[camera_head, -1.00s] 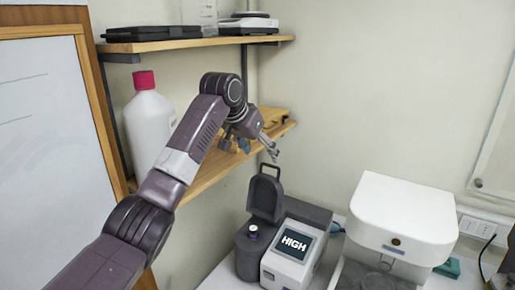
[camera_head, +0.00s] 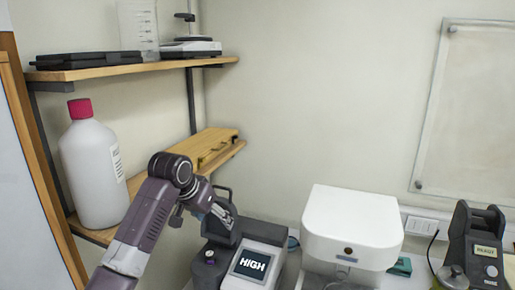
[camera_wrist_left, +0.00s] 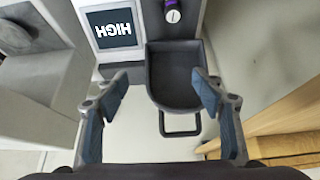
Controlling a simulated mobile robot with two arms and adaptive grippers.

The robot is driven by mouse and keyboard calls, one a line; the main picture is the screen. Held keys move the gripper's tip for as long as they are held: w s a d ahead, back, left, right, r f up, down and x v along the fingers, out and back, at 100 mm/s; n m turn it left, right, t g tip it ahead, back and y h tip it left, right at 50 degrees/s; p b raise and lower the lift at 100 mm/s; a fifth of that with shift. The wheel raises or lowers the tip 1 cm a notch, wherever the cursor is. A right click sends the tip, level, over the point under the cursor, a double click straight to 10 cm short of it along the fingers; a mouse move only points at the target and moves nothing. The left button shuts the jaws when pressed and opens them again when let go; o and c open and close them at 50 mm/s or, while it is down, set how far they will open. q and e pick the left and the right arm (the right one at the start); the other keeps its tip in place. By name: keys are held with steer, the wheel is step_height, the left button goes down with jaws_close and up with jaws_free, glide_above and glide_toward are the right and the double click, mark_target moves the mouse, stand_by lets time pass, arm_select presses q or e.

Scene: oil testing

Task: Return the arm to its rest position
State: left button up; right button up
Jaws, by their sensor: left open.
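My left arm comes in from the lower left in the head view, and its gripper (camera_head: 222,214) is in front of the open lid of the dark grey testing device (camera_head: 251,266), whose screen reads HIGH. In the left wrist view my left gripper (camera_wrist_left: 162,108) is open and empty, its two blue-padded fingers apart. Between and beyond them lies the device's open lid (camera_wrist_left: 174,75) with its handle. A purple-capped vial (camera_wrist_left: 172,10) sits in the device at the top of that view. My right gripper is in neither view.
A wooden shelf (camera_head: 140,70) and a lower one (camera_head: 100,235) stand at left, with a white red-capped bottle (camera_head: 93,170) and a wooden box (camera_head: 205,148). A white machine (camera_head: 352,225) stands right of the device. Another device reading READY (camera_head: 478,245) is at far right.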

arm_select(q)
steer(key=s+f+g, duration=0.2)
steer(key=s+f, duration=1.9)
steer(key=f, duration=0.2)
steer(key=s+a+f+n+y, duration=0.1)
steer(key=s+a, duration=0.2)
steer(key=s, duration=1)
steer(key=s+a+f+n+y, duration=0.1)
steer(key=s+a+f, duration=0.15)
steer(key=s, duration=0.95)
step_height(320, 180, down, 32)
steer(key=s+g+b, duration=0.1)
steer(key=g+b, duration=0.1)
steer(key=b, duration=0.5)
steer(key=s+a+f+b, duration=0.2)
steer(key=s+f+b, duration=0.1)
steer(key=s+f, duration=0.6)
steer(key=s+a+f+g+b, duration=0.1)
steer(key=s+f+b, duration=0.3)
steer(key=s+f, duration=0.4)
step_height(320, 180, down, 7)
steer(key=shift+s+a+f, duration=0.15)
steer(key=shift+s+a, duration=0.25)
